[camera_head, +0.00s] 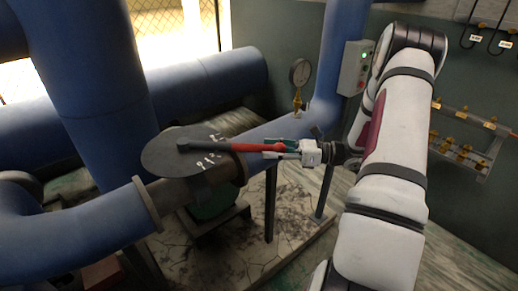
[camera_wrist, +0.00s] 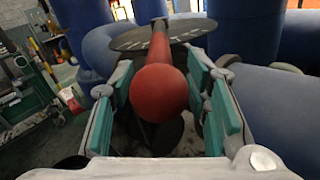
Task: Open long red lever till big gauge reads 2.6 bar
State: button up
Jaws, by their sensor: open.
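The long red lever (camera_head: 222,147) runs across a dark round dial plate (camera_head: 160,160) with white marks, above the pipe. Its outer end points right, toward my gripper (camera_head: 283,149). In the wrist view the lever's round red end (camera_wrist: 159,92) sits between the two green-padded fingers of my gripper (camera_wrist: 160,100). The fingers are apart, with a small gap visible on each side of the knob. The gauge (camera_head: 300,72) stands on a brass fitting on the blue pipe behind. Its face is seen at an angle and the reading is too small to tell.
A grey control box (camera_head: 355,68) with a green light is mounted right of the vertical blue pipe (camera_head: 342,60). Large blue pipes (camera_head: 85,75) fill the left. Brass valves (camera_head: 465,150) line the right wall. A thin black post (camera_head: 271,200) stands below my gripper.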

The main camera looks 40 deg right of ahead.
aim_at(258, 150)
jog(key=shift+x, duration=2.1)
grip_shut()
